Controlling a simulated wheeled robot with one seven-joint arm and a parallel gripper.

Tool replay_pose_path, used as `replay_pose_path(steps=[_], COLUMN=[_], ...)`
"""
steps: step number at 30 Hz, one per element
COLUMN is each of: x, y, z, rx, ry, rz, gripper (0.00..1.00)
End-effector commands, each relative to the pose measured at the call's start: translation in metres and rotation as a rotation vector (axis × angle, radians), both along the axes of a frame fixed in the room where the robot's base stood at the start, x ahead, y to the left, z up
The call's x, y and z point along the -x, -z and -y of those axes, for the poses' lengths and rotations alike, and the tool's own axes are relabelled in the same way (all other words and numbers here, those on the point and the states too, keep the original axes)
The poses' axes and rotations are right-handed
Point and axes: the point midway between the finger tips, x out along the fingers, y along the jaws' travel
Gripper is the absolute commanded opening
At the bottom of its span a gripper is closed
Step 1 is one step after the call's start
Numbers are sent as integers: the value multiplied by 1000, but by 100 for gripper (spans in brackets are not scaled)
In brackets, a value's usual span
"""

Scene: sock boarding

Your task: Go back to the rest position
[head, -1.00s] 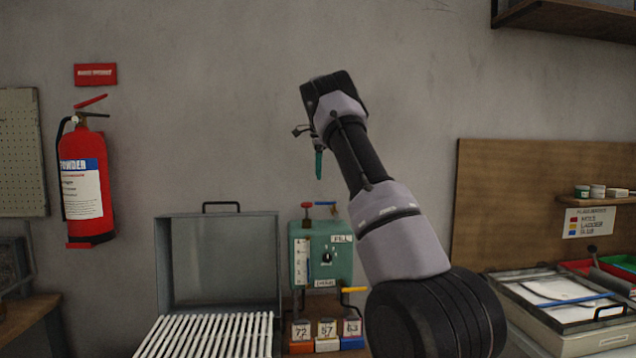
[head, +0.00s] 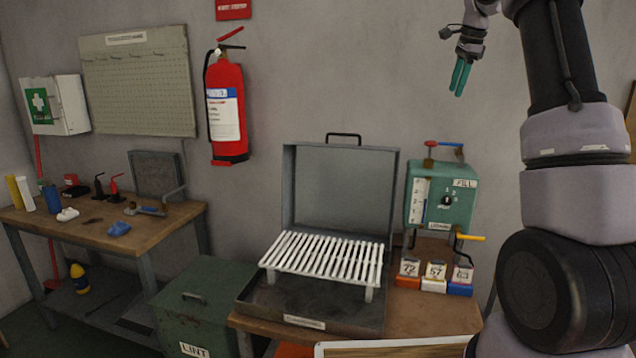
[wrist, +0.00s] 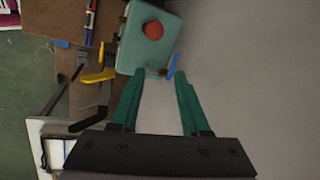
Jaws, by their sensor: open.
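My gripper (head: 460,78) has two green fingers and hangs in the air at the upper right of the head view, above the fill box and in front of the wall. In the wrist view the fingers (wrist: 158,103) stand apart with nothing between them. The teal fill box (head: 440,200) lies below the gripper; its top with a red knob (wrist: 154,30) shows beyond the fingertips in the wrist view. My arm rises at the right of the head view.
An open grey case (head: 340,190) with a white slatted rack (head: 325,258) stands on the bench. Numbered blocks (head: 434,278) sit beside it. A green lint bin (head: 200,305), a wooden side table (head: 110,225) and a fire extinguisher (head: 227,110) are to the left. The air around my gripper is clear.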

Motion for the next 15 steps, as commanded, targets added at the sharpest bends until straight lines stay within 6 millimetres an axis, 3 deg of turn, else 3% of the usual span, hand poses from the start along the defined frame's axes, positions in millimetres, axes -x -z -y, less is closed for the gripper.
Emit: replay_pose_path(steps=[6, 15], x=[77, 189], y=[-31, -38], z=[-34, -91], rx=[4, 87], ry=[-221, -545], rz=[96, 229], gripper=[46, 46])
